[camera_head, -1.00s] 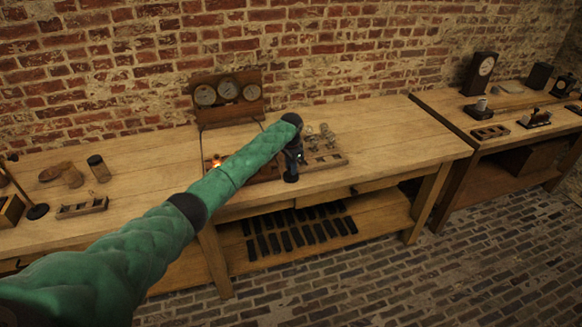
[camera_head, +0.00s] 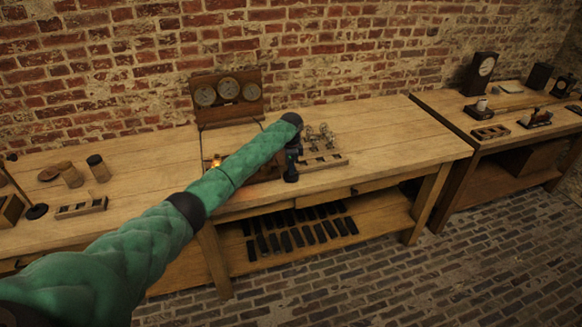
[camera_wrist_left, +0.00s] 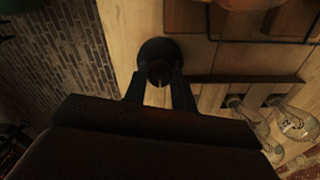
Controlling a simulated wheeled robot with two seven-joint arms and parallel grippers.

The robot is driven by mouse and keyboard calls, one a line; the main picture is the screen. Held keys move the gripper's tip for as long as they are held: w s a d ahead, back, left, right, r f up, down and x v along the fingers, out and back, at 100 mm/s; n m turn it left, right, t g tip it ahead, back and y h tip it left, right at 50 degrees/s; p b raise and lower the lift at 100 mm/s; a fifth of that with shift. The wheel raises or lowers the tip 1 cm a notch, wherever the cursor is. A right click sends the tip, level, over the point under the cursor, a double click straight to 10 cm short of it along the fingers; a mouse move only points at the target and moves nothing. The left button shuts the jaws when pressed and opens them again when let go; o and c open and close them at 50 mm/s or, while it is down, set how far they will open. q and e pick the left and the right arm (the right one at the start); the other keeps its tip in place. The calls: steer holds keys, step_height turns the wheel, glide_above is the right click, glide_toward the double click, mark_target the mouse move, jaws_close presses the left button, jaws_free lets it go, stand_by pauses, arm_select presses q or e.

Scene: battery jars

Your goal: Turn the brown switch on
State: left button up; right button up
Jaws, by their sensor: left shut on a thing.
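My left gripper (camera_wrist_left: 160,92) reaches down at the front edge of the workbench (camera_head: 385,135). In the left wrist view its two dark fingers close in on a round, dark brown knob-like piece, which I take to be the brown switch (camera_wrist_left: 157,50). A small pale streak shows between the fingertips. In the head view the left gripper (camera_head: 292,165) is a dark shape beside the bulb board, and the switch cannot be made out clearly behind it. Whether the switch is on or off cannot be told. My right gripper is not in view.
A board with glass bulbs (camera_head: 325,158) stands just right of the gripper; bulbs (camera_wrist_left: 290,122) also show in the wrist view. A panel with three dials (camera_head: 227,96) stands behind. A small orange glow (camera_head: 216,160) shows left. The bench's right part is clear.

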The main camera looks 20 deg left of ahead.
arm_select(q)
steer(key=o, duration=1)
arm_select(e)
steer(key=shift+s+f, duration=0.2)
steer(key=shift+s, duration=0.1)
arm_select(q)
steer(key=shift+r, duration=0.15)
steer(key=shift+r, duration=0.25)
step_height(320, 180, up, 6)
steer(key=shift+w+f+b, duration=0.1)
steer(key=shift+f+b, duration=0.05)
steer(key=shift+b, duration=1.1)
steer(key=shift+r, duration=0.65)
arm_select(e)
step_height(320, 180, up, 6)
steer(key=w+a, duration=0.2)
arm_select(q)
steer(key=shift+f, duration=0.1)
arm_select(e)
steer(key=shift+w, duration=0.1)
